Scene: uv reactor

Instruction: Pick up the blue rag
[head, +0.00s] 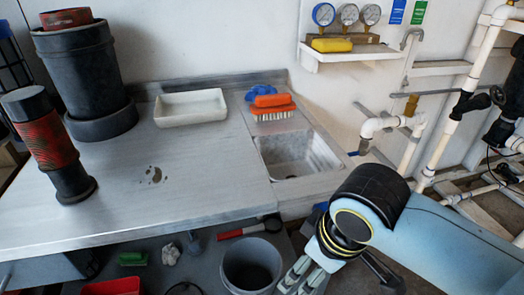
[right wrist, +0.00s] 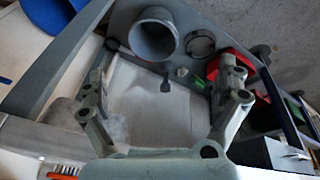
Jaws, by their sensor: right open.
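The blue rag (head: 262,92) lies crumpled at the back of the metal counter, behind an orange brush (head: 270,106) that partly hides it. My right gripper (head: 303,283) is low in the head view, in front of the counter and sink, well apart from the rag. In the right wrist view my right gripper (right wrist: 166,68) is open, with nothing between its fingers. Brush bristles (right wrist: 65,170) show at that view's bottom left edge; I cannot make out the rag there. My left gripper is not in view.
A sink (head: 300,157) is sunk in the counter in front of the brush. A white tray (head: 190,108) and dark cylinders (head: 82,70) stand to the left. A wall shelf (head: 350,55) holds a yellow block and gauges. Below is a grey bucket (head: 252,268).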

